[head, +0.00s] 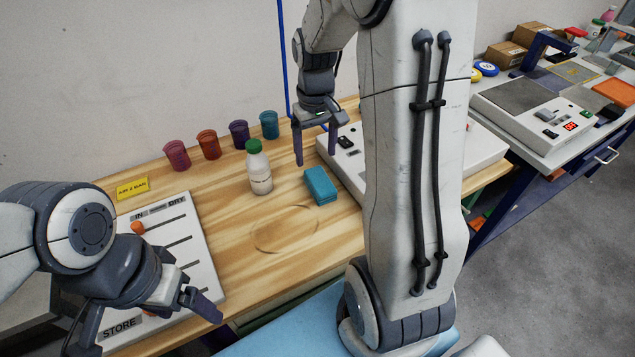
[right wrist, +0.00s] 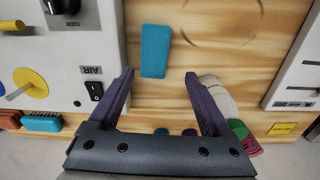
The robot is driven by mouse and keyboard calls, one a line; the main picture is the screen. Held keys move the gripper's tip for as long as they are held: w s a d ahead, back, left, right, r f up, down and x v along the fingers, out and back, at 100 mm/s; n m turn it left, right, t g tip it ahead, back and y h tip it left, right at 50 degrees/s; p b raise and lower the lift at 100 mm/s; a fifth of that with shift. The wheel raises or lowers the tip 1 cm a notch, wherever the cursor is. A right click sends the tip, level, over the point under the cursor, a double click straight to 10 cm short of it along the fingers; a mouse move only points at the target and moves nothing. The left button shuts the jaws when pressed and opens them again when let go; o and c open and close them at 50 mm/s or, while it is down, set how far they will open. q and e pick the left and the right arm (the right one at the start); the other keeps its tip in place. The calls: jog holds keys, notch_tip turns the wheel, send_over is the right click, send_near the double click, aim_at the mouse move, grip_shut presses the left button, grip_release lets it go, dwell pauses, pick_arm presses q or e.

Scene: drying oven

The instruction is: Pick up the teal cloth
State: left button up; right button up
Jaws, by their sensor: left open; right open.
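The teal cloth (head: 321,185) is a small, thick folded block lying on the wooden bench top, right of a white bottle. It also shows in the right wrist view (right wrist: 155,48), beyond the fingertips. My right gripper (head: 315,152) is open and empty, fingers pointing down, above the bench behind the cloth. In the right wrist view the cloth's near end lies about between the two open fingertips (right wrist: 159,76), with no visible contact. My left gripper (head: 195,300) is open, low at the left by the white panel, apart from the cloth; one of its fingers is mostly hidden.
The white bottle (head: 260,170) with green cap stands close left of the cloth. Several coloured cups (head: 208,145) line the back. A white device (head: 347,150) with knobs stands at the right. A white panel (head: 185,240) lies left. Bare wood (head: 286,230) with a ring mark is free in front.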

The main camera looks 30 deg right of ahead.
aim_at(320, 179)
jog(key=f, duration=0.7)
jog(key=d+f, duration=0.1)
jog(key=f, duration=0.2)
jog(key=shift+f, duration=0.3)
jog(key=c, duration=1.1)
notch_tip(320, 179, up, 4)
jog(key=s+d+r, duration=0.2)
jog(key=s, duration=0.1)
jog(key=s+d+r, duration=0.2)
jog(key=s, duration=0.1)
jog(key=s+d+r, duration=0.2)
jog(key=s+r, duration=0.1)
jog(key=s, duration=0.1)
jog(key=shift+d+b, duration=0.1)
jog(key=shift+b, duration=0.2)
